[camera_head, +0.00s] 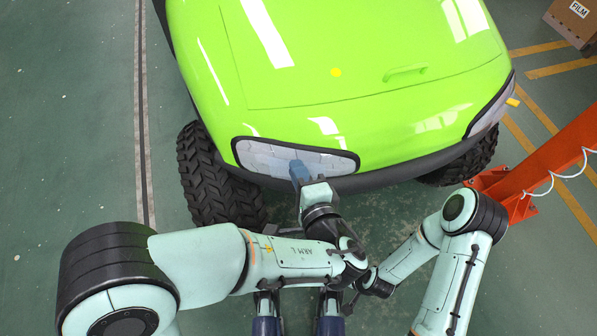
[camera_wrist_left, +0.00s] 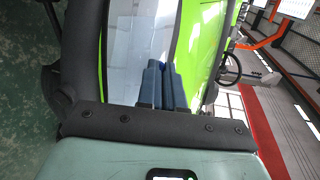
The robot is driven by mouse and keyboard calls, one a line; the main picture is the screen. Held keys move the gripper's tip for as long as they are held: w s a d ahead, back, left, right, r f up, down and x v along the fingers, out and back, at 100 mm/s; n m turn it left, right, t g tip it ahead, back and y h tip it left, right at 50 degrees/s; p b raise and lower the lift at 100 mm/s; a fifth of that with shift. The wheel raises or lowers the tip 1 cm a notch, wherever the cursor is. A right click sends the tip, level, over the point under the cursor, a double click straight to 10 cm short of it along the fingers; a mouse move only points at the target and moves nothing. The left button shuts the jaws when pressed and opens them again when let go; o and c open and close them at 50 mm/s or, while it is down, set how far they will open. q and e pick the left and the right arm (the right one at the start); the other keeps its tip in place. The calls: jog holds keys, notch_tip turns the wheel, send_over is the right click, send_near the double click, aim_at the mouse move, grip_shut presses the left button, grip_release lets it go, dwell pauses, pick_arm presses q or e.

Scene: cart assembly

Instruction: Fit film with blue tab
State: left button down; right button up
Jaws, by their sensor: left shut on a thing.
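The green cart's left headlight (camera_head: 258,156) has a pale, glossy, black-rimmed face. The film with blue tab cannot be clearly told apart from this face, and its blue tab cannot be picked out from my blue fingers. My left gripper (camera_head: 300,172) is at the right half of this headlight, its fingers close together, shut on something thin. In the left wrist view the blue fingers (camera_wrist_left: 158,85) lie side by side in front of a pale sheet-like surface (camera_wrist_left: 128,45). My right arm comes in from the right; its gripper is hidden behind my left arm.
The cart's hood (camera_head: 360,55) carries a yellow dot and a raised handle. An orange post (camera_head: 550,160) with a white cable stands at right. A box marked FILM (camera_head: 575,22) is at upper right.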

pick_arm(q)
jog(key=shift+w+f, duration=0.15)
jog(key=shift+w, duration=0.25)
pick_arm(e)
jog(key=shift+f, duration=0.3)
pick_arm(q)
jog(key=c, duration=1.2)
grip_release()
